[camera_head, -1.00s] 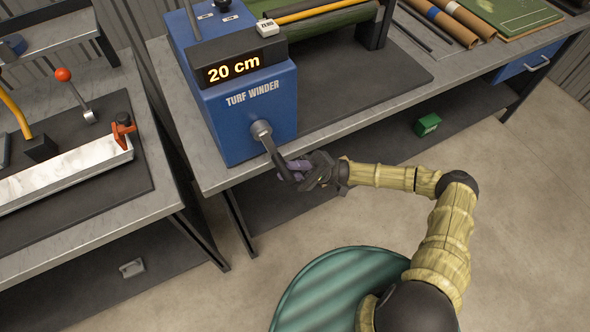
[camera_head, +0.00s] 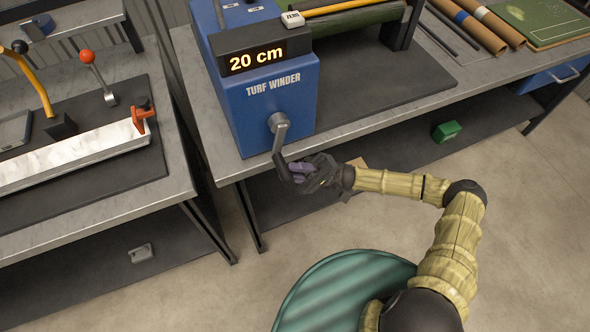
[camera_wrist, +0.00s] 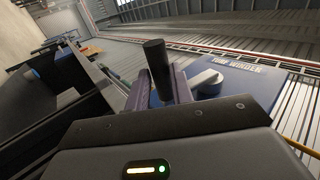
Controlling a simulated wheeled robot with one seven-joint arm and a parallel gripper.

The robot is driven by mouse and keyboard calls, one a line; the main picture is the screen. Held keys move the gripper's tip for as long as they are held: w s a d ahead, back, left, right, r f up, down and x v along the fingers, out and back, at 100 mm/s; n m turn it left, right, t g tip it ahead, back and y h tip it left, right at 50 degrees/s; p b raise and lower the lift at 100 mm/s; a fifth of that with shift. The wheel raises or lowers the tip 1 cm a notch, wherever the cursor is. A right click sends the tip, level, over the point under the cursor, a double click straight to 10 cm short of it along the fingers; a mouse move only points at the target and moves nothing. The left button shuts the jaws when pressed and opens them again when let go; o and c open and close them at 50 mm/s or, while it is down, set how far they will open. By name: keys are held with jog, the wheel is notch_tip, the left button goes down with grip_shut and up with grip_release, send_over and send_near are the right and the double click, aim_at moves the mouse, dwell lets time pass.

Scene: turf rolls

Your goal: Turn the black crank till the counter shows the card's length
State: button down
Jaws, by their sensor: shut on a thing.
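The blue turf winder (camera_head: 262,95) stands on the grey bench. Its counter (camera_head: 256,60) reads 20 cm in lit orange digits. The crank (camera_head: 279,138) hangs from the winder's front, its grey arm pointing down and its black handle low. My gripper (camera_head: 300,172) is shut on the crank's black handle, in front of the bench edge. In the wrist view the black handle (camera_wrist: 158,68) stands between the two purple-grey fingers, with the winder (camera_wrist: 238,85) behind it. I cannot make out a card showing a length in these frames.
A second bench at left holds a red-knobbed lever (camera_head: 96,75), a yellow lever (camera_head: 36,83) and a pale trough (camera_head: 75,158). Brown rolls (camera_head: 480,25) and a green board (camera_head: 543,20) lie at far right. A green box (camera_head: 446,131) is on the lower shelf.

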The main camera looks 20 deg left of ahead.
jog(key=c, duration=1.2)
grip_release()
jog(key=shift+s+a+f, duration=0.1)
jog(key=shift+s+f, duration=0.05)
jog(key=shift+f, duration=0.15)
jog(key=shift+c, duration=0.2)
jog(key=shift+r, duration=0.1)
jog(key=b+v, duration=0.4)
jog(key=v, duration=1.3)
jog(key=shift+d+b, duration=0.25)
jog(key=shift+b, duration=0.05)
